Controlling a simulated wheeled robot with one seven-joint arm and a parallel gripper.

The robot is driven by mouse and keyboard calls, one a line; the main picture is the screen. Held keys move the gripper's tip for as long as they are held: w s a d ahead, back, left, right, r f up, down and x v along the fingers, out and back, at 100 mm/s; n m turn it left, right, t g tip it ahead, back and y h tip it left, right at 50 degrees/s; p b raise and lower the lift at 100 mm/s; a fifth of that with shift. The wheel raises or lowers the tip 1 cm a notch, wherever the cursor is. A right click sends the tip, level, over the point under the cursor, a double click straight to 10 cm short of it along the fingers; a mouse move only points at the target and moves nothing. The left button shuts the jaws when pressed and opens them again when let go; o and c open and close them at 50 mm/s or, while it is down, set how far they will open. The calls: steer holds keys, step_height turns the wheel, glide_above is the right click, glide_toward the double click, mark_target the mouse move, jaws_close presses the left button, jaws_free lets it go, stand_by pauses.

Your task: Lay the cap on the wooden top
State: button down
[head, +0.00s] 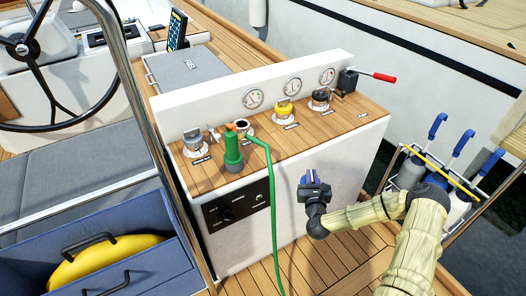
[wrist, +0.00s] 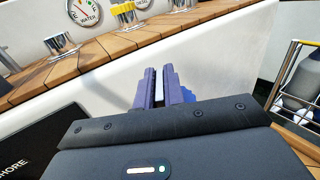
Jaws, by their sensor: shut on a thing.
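My gripper (head: 309,179) is in front of the white console, below the front edge of its wooden top (head: 345,116). In the wrist view, the two purple fingers (wrist: 164,90) are close together with a thin light gap between them. A brighter blue thing (wrist: 188,95) shows beside the right finger and is mostly hidden; it appears to be the cap, held in the jaws. The wooden top also shows in the wrist view (wrist: 94,52), ahead of and above the fingers. The held thing is apart from the wood.
The top carries an open fitting (head: 241,123), a green nozzle (head: 232,150) with a green hose (head: 272,190), a yellow cap (head: 284,107), a dark cap (head: 319,99) and a red-handled lever (head: 380,77). Bare wood lies along the front right. A bottle rack (head: 440,165) stands right.

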steer(key=w+a+r+y+p, duration=0.1)
steer(key=w+a+r, duration=0.1)
steer(key=a+r, duration=0.4)
steer(key=w+a+r+n+y+p, duration=0.1)
steer(key=w+a+r, duration=0.2)
steer(key=a+r, duration=0.3)
steer(key=w+a+r+p, duration=0.1)
steer(key=w+a+r, duration=0.2)
steer(key=r, duration=1.1)
steer(key=a, duration=0.3)
steer(key=shift+w+r+n+y+p, duration=0.2)
steer(key=shift+r+n+y+p, duration=0.15)
steer(key=shift+n+y, duration=0.05)
steer(key=shift+f, duration=0.1)
step_height(320, 180, down, 13)
steer(key=shift+f, duration=0.2)
steer(key=shift+f, duration=2.2)
